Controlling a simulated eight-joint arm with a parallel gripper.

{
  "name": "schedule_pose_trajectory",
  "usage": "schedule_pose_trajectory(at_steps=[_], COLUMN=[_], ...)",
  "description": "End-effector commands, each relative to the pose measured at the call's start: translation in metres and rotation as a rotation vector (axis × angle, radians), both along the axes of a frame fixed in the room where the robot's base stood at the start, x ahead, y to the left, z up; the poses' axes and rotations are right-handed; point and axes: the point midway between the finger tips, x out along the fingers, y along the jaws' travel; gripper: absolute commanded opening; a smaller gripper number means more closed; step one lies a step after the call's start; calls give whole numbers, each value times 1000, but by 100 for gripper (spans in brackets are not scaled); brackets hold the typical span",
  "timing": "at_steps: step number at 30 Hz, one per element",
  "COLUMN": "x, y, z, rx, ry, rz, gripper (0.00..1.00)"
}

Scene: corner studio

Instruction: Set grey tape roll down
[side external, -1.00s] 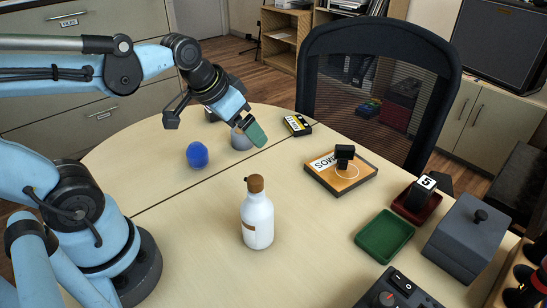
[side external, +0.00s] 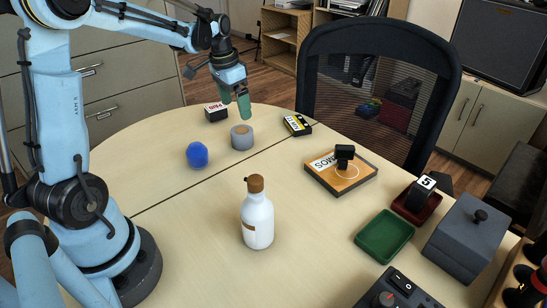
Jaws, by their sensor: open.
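The grey tape roll (side external: 242,137) lies flat on the table at the back, with its tan centre facing up. My gripper (side external: 236,110) hangs above it, a little apart, with its two green-tipped fingers spread and nothing between them. The roll is in full view and the gripper does not seem to touch it.
A blue ball-like object (side external: 197,155) sits left of the roll. A black box with a label (side external: 215,112) stands behind it, and a yellow-black cassette-like item (side external: 297,124) lies to the right. A white bottle (side external: 257,215) stands in front. An orange-topped board (side external: 340,178) lies further right.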

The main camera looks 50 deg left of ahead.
Motion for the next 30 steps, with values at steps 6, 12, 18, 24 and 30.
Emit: schedule_pose_trajectory(at_steps=[6,12,18,24,30], x=[5,8,9,12,13], y=[-1,-1,-2,-2,-3], z=[-35,-53,-69,-96,-106], rx=[1,1,1,1,2], ry=[-1,-1,-1,-2,-2], rz=[0,1,1,1,1], gripper=[95,95,95,95,95])
